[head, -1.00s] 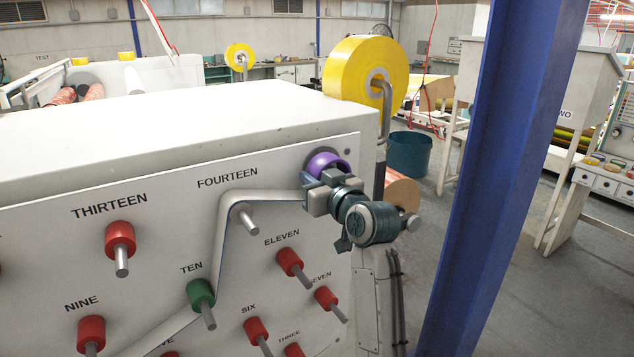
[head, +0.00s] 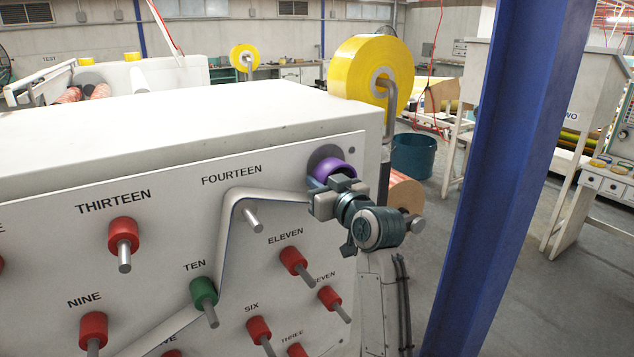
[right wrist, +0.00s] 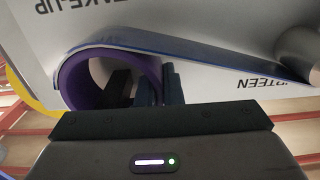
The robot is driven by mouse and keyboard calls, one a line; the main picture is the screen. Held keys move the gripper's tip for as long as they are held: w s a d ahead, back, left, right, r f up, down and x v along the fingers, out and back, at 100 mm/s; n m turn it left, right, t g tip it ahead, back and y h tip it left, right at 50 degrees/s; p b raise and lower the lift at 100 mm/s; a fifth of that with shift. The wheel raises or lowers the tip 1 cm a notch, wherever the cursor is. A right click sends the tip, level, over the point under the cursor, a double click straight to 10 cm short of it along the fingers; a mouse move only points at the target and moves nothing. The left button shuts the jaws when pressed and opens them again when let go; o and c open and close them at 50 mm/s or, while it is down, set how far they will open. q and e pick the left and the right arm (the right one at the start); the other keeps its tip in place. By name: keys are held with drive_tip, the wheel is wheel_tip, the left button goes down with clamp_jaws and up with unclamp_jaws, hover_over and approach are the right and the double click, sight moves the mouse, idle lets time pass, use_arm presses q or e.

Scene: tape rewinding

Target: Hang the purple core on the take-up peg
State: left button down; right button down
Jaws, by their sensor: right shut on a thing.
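The purple core (head: 335,169) is a short ring at the upper right corner of the white panel. It partly covers a grey disc (head: 326,154) on that panel. My right gripper (head: 333,184) is shut on the core's wall. In the right wrist view, one dark finger is inside the ring of the core (right wrist: 75,82) and the other is outside it. A tape strip (right wrist: 165,55) runs around the core and away towards a roller. The take-up peg itself is hidden, so I cannot tell whether the core is around it. My left gripper is out of view.
The white machine panel (head: 180,222) carries several red pegs, a green peg (head: 203,292) and the bare roller (head: 253,219) under FOURTEEN with the strip over it. A yellow roll (head: 350,75) stands behind the panel's corner. A blue post (head: 500,190) rises to the right.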

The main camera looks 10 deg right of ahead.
drive_tip(key=shift+d+f, duration=0.1)
drive_tip(key=shift+f, duration=0.3)
drive_tip(key=c, duration=1.5)
unclamp_jaws()
drive_tip(key=shift+s+d+f+b, duration=0.15)
drive_tip(key=shift+s+b, duration=0.2)
drive_tip(key=shift+b, duration=0.05)
drive_tip(key=b+v, duration=0.3)
drive_tip(key=v, duration=0.7)
